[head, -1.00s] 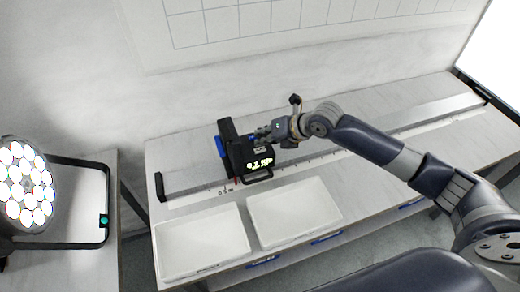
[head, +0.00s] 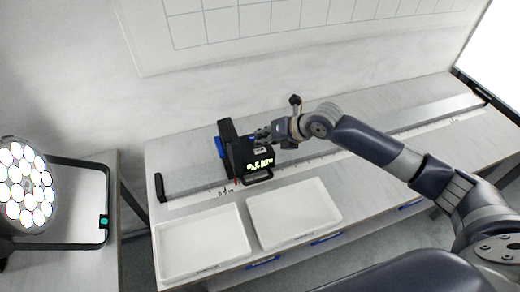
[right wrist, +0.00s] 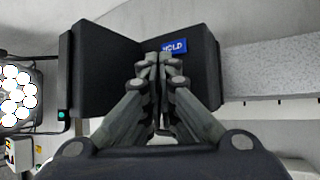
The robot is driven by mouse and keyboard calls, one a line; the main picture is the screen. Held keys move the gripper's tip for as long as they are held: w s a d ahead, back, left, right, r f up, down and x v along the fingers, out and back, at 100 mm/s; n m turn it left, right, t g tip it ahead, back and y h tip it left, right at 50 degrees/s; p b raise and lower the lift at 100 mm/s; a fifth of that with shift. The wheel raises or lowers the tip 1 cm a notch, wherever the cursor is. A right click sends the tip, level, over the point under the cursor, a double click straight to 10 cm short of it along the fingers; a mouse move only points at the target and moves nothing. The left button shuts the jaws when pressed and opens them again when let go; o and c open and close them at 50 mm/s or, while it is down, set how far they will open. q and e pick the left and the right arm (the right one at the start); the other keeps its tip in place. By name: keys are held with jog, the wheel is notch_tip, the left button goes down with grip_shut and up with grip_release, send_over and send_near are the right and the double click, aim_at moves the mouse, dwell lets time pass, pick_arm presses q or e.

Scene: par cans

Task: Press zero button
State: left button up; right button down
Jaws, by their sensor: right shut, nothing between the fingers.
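A black digital gauge (head: 243,158) with a lit yellow-white display (head: 261,164) sits on the long metal rail at the table's left half. My right gripper (head: 262,135) is at the top of the gauge, with its fingers together and empty. In the right wrist view, the fingertips (right wrist: 158,60) are in front of the gauge's black face (right wrist: 198,75), beside a blue label or button (right wrist: 175,46) whose visible letters look like "HOLD". The fingers cover part of this face. I cannot make out a zero button or tell whether the fingertips touch the gauge. My left gripper is out of view.
The metal rail (head: 430,113) runs along the table (head: 375,165), with a black end stop (head: 160,187) at its left. Two white trays (head: 203,243) and (head: 294,214) lie in front. A round stage light (head: 24,186) stands on a separate table at left.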

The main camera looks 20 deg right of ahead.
aim_at(262, 149)
jog(key=shift+f, duration=0.15)
jog(key=shift+f, duration=0.25)
jog(key=shift+f+b, duration=0.4)
jog(key=shift+b, duration=0.1)
dwell(0.4)
jog(key=shift+r, duration=0.1)
jog(key=shift+r+p, duration=0.65)
jog(key=shift+r, duration=0.05)
jog(key=shift+r, duration=0.1)
notch_tip(262, 149, up, 5)
jog(key=p, duration=0.4)
dwell(0.5)
